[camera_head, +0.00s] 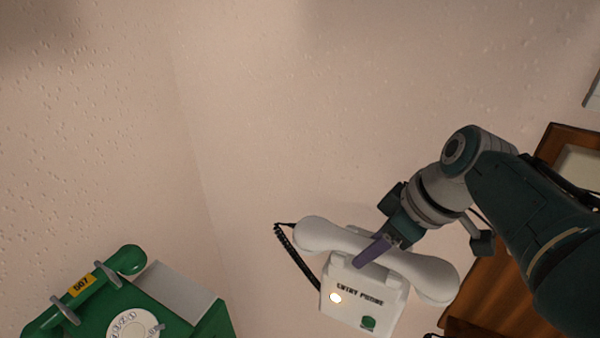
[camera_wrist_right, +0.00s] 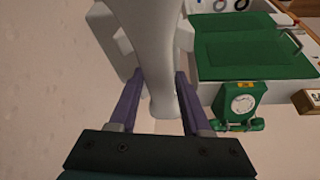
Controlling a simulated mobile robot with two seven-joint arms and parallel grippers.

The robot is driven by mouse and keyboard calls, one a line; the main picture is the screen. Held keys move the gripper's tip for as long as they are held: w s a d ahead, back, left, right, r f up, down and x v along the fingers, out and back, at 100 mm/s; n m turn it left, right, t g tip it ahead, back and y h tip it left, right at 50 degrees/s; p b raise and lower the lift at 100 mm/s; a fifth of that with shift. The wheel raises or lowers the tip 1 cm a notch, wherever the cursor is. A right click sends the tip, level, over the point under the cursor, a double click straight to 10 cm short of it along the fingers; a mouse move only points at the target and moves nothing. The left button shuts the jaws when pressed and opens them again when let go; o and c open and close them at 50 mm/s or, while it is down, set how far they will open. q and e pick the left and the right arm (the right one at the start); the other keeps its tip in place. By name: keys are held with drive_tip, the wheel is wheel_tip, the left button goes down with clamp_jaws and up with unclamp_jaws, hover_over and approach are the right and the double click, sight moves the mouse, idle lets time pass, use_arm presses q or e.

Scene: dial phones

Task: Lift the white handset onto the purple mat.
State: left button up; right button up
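The white handset (camera_head: 325,236) lies slanted across the top of the white entry phone (camera_head: 364,300), with a dark coiled cord at its left end. My right gripper (camera_head: 372,251) is at the middle of the handset, with a purple finger showing in front of it. In the right wrist view, the purple fingers of this gripper (camera_wrist_right: 158,82) lie on either side of the handset (camera_wrist_right: 163,60), with no clear gap at their tips. I cannot tell whether the handset is clear of its cradle. The purple mat and my left gripper are not in view.
A green dial phone (camera_head: 105,306) with a yellow label is at the lower left. A brown wooden frame (camera_head: 490,290) is at the right, behind my right arm. The pale wall above the phones is clear. Green trays (camera_wrist_right: 250,55) show in the wrist view.

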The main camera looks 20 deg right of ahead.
clamp_jaws()
idle(0.4)
